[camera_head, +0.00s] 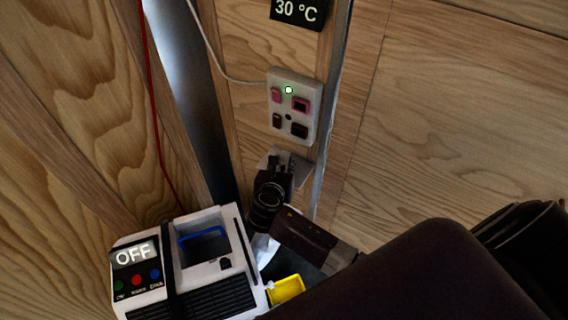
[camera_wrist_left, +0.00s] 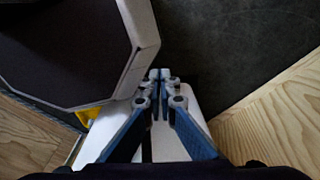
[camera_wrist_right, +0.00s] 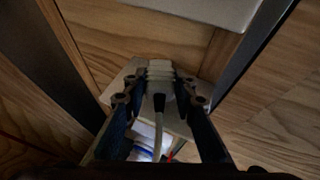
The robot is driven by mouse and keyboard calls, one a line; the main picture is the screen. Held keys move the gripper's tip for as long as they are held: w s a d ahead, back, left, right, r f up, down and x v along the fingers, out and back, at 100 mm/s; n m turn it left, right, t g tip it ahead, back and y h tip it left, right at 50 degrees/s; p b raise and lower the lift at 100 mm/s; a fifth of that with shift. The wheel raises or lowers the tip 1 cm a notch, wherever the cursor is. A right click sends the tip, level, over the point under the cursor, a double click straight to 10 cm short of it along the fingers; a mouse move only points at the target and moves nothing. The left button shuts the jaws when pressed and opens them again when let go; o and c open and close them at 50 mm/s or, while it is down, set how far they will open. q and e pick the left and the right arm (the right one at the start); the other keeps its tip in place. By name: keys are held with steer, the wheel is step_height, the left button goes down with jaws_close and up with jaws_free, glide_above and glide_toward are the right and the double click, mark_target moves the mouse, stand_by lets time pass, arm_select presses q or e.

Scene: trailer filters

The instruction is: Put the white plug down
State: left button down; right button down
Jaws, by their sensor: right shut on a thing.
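The white plug (camera_wrist_right: 159,77) is between the fingertips of my right gripper (camera_wrist_right: 158,92) in the right wrist view, with its pale cable running down toward the camera. My right gripper is shut on it, just above a small pale shelf (camera_wrist_right: 118,88). I cannot tell whether the plug touches the shelf. In the head view my right gripper (camera_head: 285,165) is at this shelf (camera_head: 302,168), below the socket panel (camera_head: 292,105), and hides most of the plug. My left gripper (camera_wrist_left: 160,76) shows only in the left wrist view, with its fingertips together and nothing visible between them.
A white device (camera_head: 205,262) with an "OFF" display and blue handle stands at lower left in the head view. A yellow container (camera_head: 286,290) is beside it. A "30 °C" display (camera_head: 298,12) hangs above the panel. A red cable (camera_head: 155,110) runs down the left wall.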

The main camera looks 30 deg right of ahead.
steer(key=shift+w+d+f, duration=0.15)
steer(key=shift+d+f, duration=0.05)
steer(key=shift+f, duration=0.4)
steer(key=shift+f, duration=0.15)
steer(key=shift+f, duration=0.4)
steer(key=c, duration=1.6)
jaws_free()
steer(key=shift+r, duration=0.15)
steer(key=shift+r, duration=0.35)
steer(key=v, duration=1.2)
